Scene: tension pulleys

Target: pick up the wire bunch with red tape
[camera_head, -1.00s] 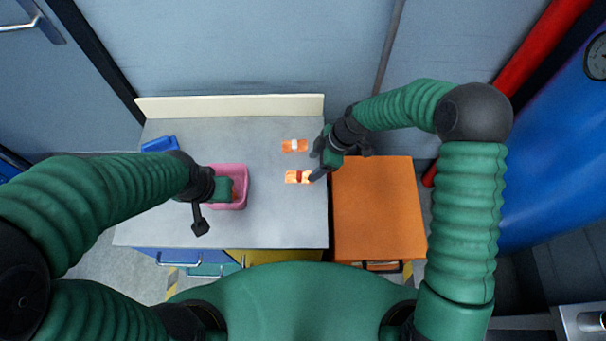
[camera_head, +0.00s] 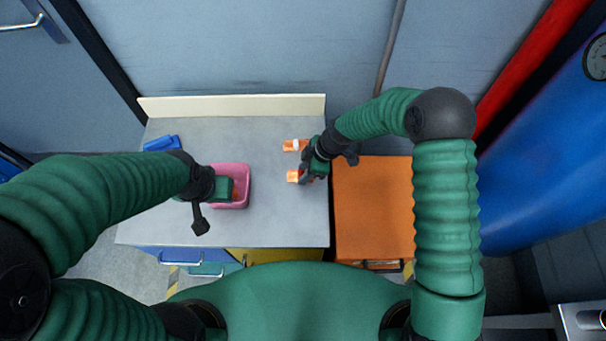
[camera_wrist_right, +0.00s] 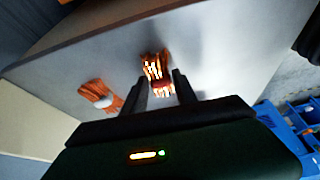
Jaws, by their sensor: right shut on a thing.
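The wire bunch with red tape (camera_head: 292,176) is a small orange bundle lying near the right edge of the grey table. My right gripper (camera_head: 306,175) is on it from the right and covers its middle and right end, so the red tape is hidden in the head view. In the right wrist view the orange bunch (camera_wrist_right: 154,68) shows at the fingertips of my right gripper (camera_wrist_right: 162,84), which is shut on it. My left gripper (camera_head: 201,222) hangs by the pink bin at left; its jaws are unclear.
A second wire bunch, with white tape (camera_head: 293,145), lies just behind; it also shows in the right wrist view (camera_wrist_right: 100,96). A pink bin (camera_head: 246,188) stands mid-table. A blue object (camera_head: 161,143) is at the back left. An orange cabinet (camera_head: 375,215) adjoins on the right.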

